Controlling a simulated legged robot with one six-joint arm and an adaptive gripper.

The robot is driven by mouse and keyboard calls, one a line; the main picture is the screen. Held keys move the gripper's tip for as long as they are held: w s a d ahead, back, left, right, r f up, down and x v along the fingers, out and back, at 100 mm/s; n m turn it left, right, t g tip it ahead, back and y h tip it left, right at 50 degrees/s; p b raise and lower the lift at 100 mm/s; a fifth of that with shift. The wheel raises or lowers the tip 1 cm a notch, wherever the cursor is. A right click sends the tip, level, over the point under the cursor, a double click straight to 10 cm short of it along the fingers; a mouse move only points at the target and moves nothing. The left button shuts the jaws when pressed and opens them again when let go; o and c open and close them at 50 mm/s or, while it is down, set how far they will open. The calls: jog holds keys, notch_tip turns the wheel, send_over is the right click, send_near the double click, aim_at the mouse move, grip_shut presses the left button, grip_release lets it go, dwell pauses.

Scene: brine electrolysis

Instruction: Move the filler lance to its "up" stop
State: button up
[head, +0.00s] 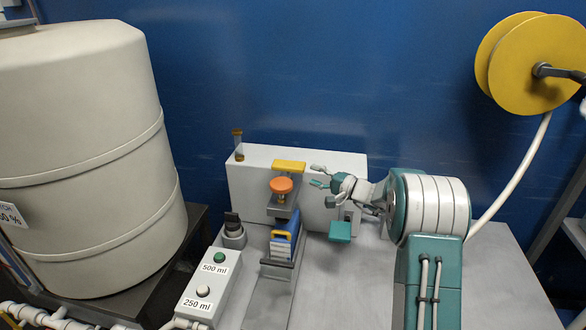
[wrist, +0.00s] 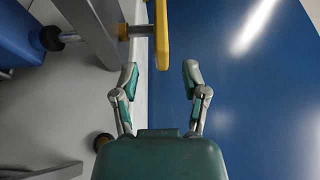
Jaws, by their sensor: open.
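The filler stands at the front of a white cabinet in the head view. A yellow handle bar (head: 289,166), which seems to belong to the filler lance, sits at its top; the lance itself I cannot make out clearly. An orange knob (head: 282,185) sits below the bar. My gripper (head: 316,176) is open and empty, just right of the yellow bar. In the wrist view the yellow bar (wrist: 161,35) is ahead of my open gripper (wrist: 160,65), lined up with the gap between the fingertips. I cannot tell whether they touch.
A button box (head: 210,285) marked 500 ml and 250 ml stands at the front left. A blue-and-white item (head: 283,240) is below the knob. A big tank (head: 80,150) fills the left.

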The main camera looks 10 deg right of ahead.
aim_at(293, 165)
jog(key=x, duration=0.8)
jog(key=shift+f, duration=0.1)
